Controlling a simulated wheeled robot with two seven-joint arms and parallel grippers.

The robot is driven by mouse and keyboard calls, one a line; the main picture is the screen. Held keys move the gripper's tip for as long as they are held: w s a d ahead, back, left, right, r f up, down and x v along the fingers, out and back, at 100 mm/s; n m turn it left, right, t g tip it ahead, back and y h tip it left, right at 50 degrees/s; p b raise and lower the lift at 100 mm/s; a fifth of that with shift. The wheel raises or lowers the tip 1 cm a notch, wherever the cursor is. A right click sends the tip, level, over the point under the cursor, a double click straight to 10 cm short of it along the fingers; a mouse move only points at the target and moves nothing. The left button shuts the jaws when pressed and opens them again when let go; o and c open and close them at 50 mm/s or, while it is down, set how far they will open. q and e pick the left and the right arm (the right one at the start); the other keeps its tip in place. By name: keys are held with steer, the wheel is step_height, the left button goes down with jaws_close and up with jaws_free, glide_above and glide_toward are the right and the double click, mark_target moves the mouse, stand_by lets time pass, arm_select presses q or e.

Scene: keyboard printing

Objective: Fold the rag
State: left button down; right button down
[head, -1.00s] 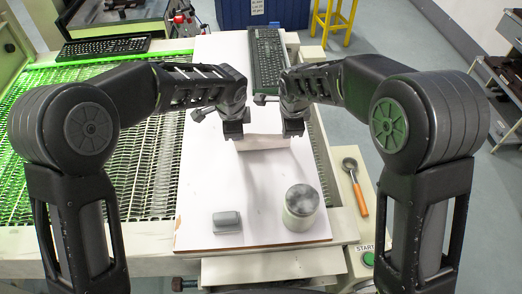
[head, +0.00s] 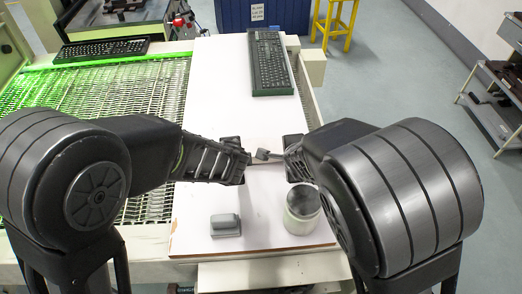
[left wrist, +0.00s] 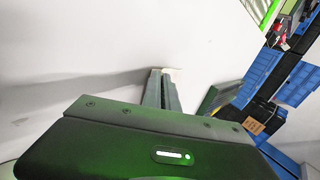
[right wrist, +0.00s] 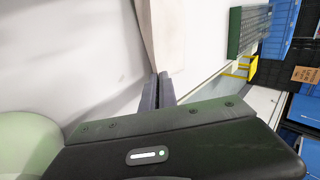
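The rag (right wrist: 158,30) is pale cream and hard to tell from the white board. In the right wrist view it is a strip running up from the fingertips. In the head view it shows faintly between my two grippers. My left gripper (head: 240,168) is at its left end; in the left wrist view its fingers (left wrist: 162,88) are together with a small pale bit of rag at the tips. My right gripper (head: 292,165) is at its right end, its fingers (right wrist: 157,88) together on the rag's end. Arms hide part of it.
A dark keyboard (head: 270,62) lies at the board's far right. The far left of the board is clear.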

stand_by(0.3)
arm_select(q)
steer(key=c, duration=1.3)
jaws_free()
arm_select(e)
steer(key=c, duration=1.3)
jaws_free()
arm_select(q)
steer(key=shift+s+r, duration=0.1)
steer(key=shift+r, duration=0.3)
arm_select(e)
steer(key=shift+s+r, duration=0.15)
steer(key=shift+r, duration=0.25)
arm_select(q)
steer(key=v, duration=1)
steer(key=shift+w+r, duration=0.25)
arm_select(e)
steer(key=v, duration=1)
steer(key=shift+w+r, duration=0.25)
steer(key=shift+w, duration=0.05)
